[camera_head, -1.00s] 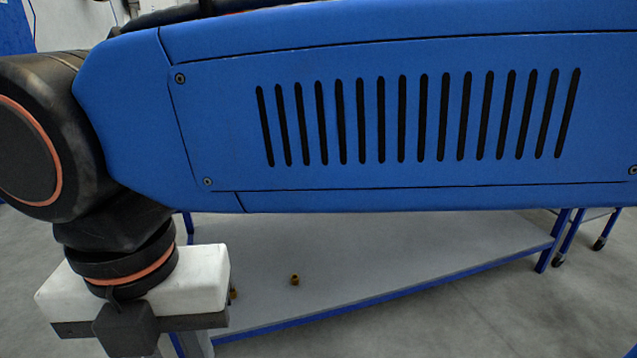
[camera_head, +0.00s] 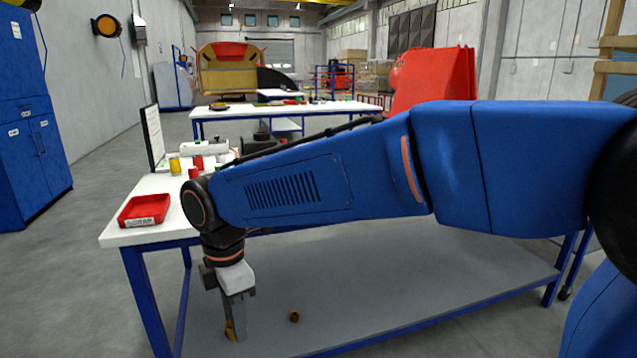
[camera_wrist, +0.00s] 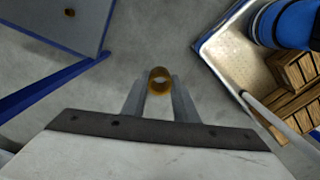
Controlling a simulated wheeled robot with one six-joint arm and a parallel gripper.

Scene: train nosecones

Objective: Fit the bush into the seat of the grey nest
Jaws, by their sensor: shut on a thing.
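My gripper (camera_head: 236,322) hangs low, pointing down, at the front left of the blue-framed table. In the wrist view my gripper (camera_wrist: 158,88) is shut on the bush (camera_wrist: 159,80), a short brass-coloured ring with its open bore facing the camera. The bush is between the fingertips, over bare grey floor. In the head view the bush (camera_head: 229,329) shows as a small brown-gold patch at the finger ends. I cannot make out the grey nest in either view; my arm covers part of the table top.
A similar brass piece (camera_head: 293,316) lies on the table's lower shelf (camera_head: 400,290). A red tray (camera_head: 145,210) sits at the table top's left end, with red and yellow cylinders behind it.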

